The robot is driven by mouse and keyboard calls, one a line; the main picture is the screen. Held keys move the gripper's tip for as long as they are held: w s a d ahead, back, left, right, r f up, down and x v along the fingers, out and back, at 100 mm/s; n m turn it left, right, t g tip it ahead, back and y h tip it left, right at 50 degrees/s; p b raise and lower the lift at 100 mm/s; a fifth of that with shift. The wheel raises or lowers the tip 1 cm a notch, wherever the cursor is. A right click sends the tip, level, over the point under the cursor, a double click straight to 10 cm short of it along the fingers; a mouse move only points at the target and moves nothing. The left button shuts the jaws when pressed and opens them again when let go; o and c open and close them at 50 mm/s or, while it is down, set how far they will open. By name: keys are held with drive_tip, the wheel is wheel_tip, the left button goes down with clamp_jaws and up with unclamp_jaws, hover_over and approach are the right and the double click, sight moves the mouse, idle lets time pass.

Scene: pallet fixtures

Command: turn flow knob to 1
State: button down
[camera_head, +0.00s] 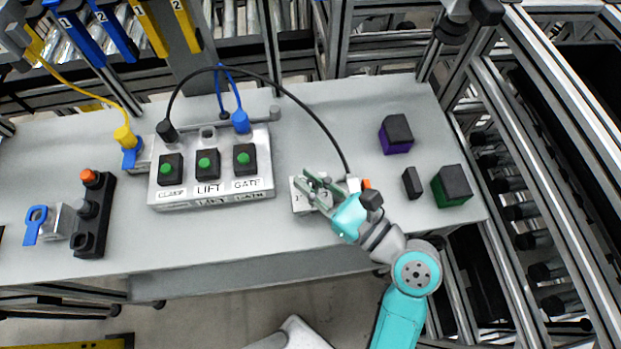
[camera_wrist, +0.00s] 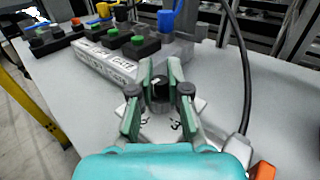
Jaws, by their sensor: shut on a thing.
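The flow knob (camera_wrist: 159,88) is a small dark knob with a light mark on its top, seen in the wrist view. It sits on a light plate (camera_wrist: 158,126) with dark numerals, partly hidden by my fingers. The plate also shows in the head view (camera_head: 298,200) on the right half of the table. My gripper (camera_wrist: 160,82) is shut on the knob, with one green-grey finger on each side. In the head view my gripper (camera_head: 308,184) comes over the plate from the lower right and hides the knob. Which number the mark points to cannot be told.
A control box (camera_head: 210,200) with green buttons, one labelled LIFT, stands left of my gripper. A black cable (camera_head: 300,103) arches to beside the plate, near an orange part (camera_head: 366,184). Purple (camera_head: 396,134) and green (camera_head: 452,187) blocks stand right.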

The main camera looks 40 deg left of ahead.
drive_tip(key=m+t, duration=0.2)
drive_tip(key=t, duration=0.1)
drive_tip(key=m+t+h, duration=0.1)
drive_tip(key=m+t, duration=0.1)
drive_tip(key=t, duration=0.2)
drive_tip(key=shift+s+m+h, duration=0.1)
drive_tip(key=shift+m+h, duration=0.2)
drive_tip(key=shift+m, duration=0.1)
drive_tip(key=shift+m+t+h, duration=0.7)
drive_tip(key=shift+m+t, duration=0.3)
drive_tip(key=shift+t, duration=0.5)
drive_tip(key=c, duration=1.1)
unclamp_jaws()
drive_tip(key=shift+v, duration=3.7)
